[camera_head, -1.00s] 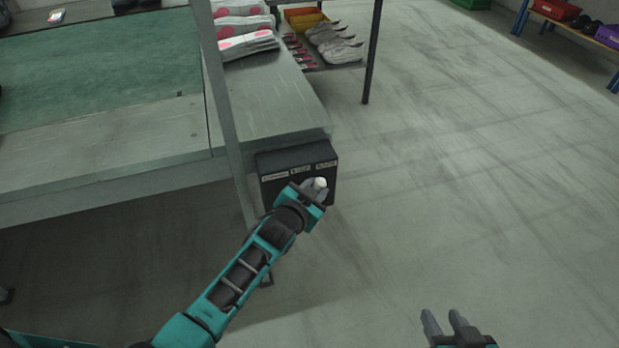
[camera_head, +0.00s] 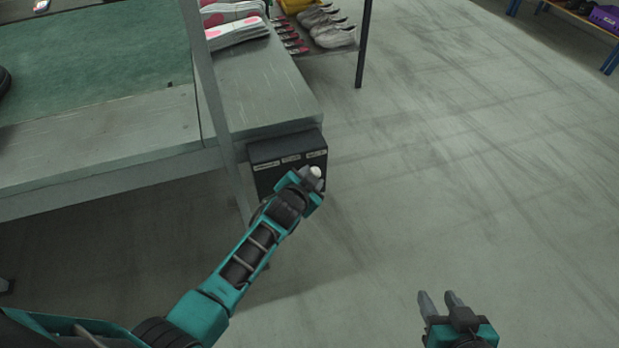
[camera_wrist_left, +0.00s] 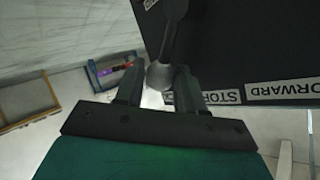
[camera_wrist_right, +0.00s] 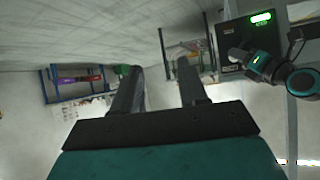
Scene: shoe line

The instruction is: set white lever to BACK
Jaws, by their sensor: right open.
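The white lever's pale round knob (camera_head: 316,171) shows at the right end of a dark control box (camera_head: 262,179), under the rightmost label. My left gripper (camera_head: 311,181) is at the knob. In the left wrist view the knob (camera_wrist_left: 160,76) sits between the two left fingers, which look closed in on both sides of it. The dark lever shaft (camera_wrist_left: 177,27) runs up from the knob. The FORWARD (camera_wrist_left: 284,89) and STOP (camera_wrist_left: 217,97) labels are readable upside down, and the knob is on the far side of STOP from FORWARD. My right gripper (camera_head: 438,302) is open and empty.
The box is at the corner of a grey bench (camera_head: 265,90) with a metal post (camera_head: 212,100) in front. Pale insoles (camera_head: 236,31) lie on it. Shoes (camera_head: 333,35) stand on a rack behind.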

